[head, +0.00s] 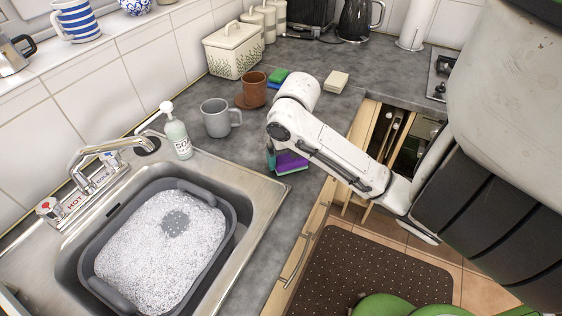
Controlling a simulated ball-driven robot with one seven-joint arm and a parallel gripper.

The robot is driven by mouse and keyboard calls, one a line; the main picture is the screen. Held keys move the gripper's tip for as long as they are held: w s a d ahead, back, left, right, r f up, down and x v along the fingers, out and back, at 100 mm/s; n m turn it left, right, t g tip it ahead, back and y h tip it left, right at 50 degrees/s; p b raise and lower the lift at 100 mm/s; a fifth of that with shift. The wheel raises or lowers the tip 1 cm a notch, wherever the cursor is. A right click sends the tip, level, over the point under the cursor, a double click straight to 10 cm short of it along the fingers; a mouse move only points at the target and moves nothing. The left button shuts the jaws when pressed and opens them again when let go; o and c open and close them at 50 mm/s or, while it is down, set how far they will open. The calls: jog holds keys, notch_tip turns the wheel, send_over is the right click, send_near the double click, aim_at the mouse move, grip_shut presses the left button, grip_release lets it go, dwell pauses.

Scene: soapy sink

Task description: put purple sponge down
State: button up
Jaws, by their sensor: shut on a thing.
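The purple sponge (292,162) shows just below my arm's end, at the counter's front edge side, right of the sink. A teal part shows at its left and lower edge. My gripper (277,153) is at the sponge, mostly hidden under my own white arm links, and is shut on it. Whether the sponge touches the grey counter (253,190) or is held just above it, I cannot tell.
A grey mug (215,118), a brown mug (253,90), a green sponge (278,76) and a cream sponge (336,80) stand or lie behind. A soap bottle (177,136) stands by the sink (262,204), which holds a grey tub (229,222) of suds. An open drawer (365,125) is right.

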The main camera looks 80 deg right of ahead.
aim_at(292, 161)
jog(key=shift+f, duration=0.15)
jog(key=shift+f, duration=0.15)
jog(key=o, duration=0.7)
jog(key=shift+c, duration=0.2)
notch_tip(292, 161, up, 12)
jog(key=s+a+p, duration=0.1)
jog(key=p, duration=0.2)
jog(key=shift+a, duration=0.3)
